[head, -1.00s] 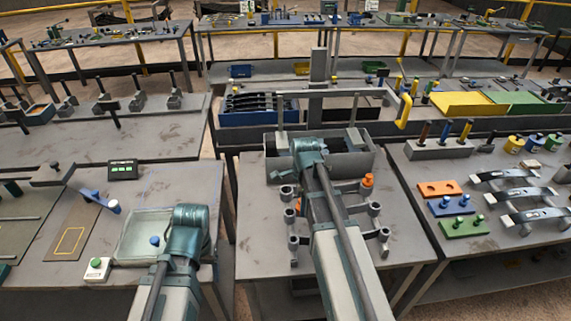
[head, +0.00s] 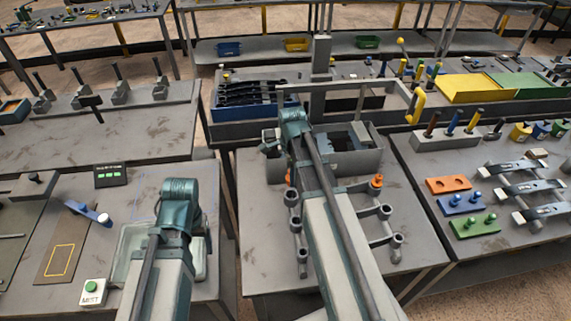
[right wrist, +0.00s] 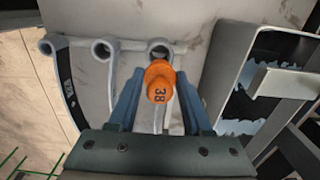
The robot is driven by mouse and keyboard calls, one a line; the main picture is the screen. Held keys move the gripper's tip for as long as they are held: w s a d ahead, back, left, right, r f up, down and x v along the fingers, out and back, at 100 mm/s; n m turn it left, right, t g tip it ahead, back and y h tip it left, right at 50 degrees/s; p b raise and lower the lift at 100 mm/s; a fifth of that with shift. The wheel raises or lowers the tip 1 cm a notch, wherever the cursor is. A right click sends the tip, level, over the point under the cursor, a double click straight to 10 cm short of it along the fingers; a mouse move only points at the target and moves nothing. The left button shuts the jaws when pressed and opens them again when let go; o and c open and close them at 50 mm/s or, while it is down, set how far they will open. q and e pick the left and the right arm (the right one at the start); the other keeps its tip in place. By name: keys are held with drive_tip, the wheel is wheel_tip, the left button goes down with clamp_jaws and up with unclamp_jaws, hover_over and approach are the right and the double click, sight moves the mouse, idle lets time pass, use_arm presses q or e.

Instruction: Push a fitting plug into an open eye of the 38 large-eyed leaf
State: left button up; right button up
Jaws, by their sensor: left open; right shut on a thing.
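My right gripper (right wrist: 160,80) is shut on an orange plug (right wrist: 158,88) marked 38, seen end-on between the fingers in the right wrist view. Several round grey eyes lie beyond it; one eye (right wrist: 160,47) is just above the plug in the picture, and I cannot tell whether they touch. A dark curved leaf (right wrist: 66,88) with unreadable lettering runs down at the left. In the head view, grey eyes (head: 397,240) stand either side of my right arm. Another orange plug (head: 377,181) stands at right. My left gripper (head: 160,235) is open, mostly hidden by its arm, over a pale tray (head: 130,245).
A grey bin (head: 365,160) stands behind the eyes; a grey box wall (right wrist: 225,75) shows close at right in the right wrist view. The right table holds orange (head: 448,185), blue and green blocks and several leaves (head: 530,188). A green-button box (head: 92,291) is at front left.

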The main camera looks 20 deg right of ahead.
drive_tip(key=shift+s+r, duration=0.1)
drive_tip(key=shift+r, duration=0.05)
drive_tip(key=shift+f, duration=0.25)
wheel_tip(320, 180, down, 5)
drive_tip(key=b, duration=0.5)
drive_tip(key=shift+f+b, duration=1.2)
drive_tip(key=shift+b, duration=0.2)
idle(1.5)
drive_tip(key=o, duration=1.4)
drive_tip(key=shift+o, duration=0.2)
